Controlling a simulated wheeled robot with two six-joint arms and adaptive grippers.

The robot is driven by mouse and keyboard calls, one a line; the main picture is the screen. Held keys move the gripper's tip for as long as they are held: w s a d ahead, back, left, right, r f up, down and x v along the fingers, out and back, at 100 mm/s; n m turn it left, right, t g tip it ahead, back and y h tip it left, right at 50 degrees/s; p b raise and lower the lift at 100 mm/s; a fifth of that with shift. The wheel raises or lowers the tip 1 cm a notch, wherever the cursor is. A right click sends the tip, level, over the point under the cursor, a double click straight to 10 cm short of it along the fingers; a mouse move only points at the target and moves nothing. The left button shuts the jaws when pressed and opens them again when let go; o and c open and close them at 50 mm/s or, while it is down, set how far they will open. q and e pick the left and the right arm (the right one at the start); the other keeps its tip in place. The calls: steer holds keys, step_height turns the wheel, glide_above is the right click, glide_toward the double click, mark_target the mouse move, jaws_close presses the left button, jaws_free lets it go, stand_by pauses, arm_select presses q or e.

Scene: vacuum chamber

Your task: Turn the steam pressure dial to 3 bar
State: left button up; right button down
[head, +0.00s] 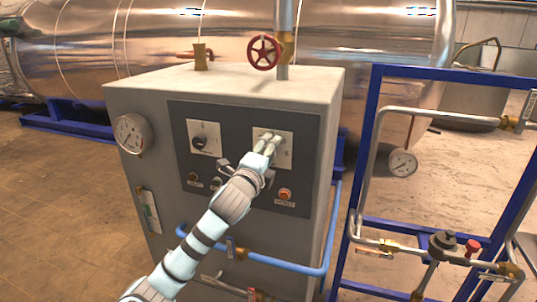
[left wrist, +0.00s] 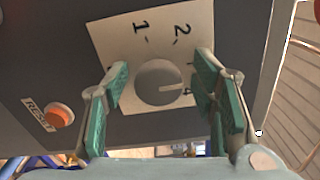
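A round grey dial knob (left wrist: 160,82) sits on a pale square plate in the left wrist view. The numbers 1 and 2 show above it, upside down or tilted; the right side of the scale is partly hidden by a finger. A dark line on the knob points right in this view. My left gripper (left wrist: 158,75) is open, with green-padded fingers on either side of the knob; I cannot tell if they touch it. In the head view my left gripper (head: 267,142) covers the knob on the right plate (head: 286,137) of the cabinet's dark panel. My right gripper is not in view.
A second dial with a black knob (head: 200,142) is on the panel's left. An orange RESET button (head: 285,194) sits below the right plate and a round gauge (head: 131,134) is on the cabinet's left. A blue frame (head: 366,150) with pipes stands at right.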

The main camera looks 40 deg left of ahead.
arm_select(q)
steer(key=v, duration=1.2)
steer(key=shift+f, duration=0.1)
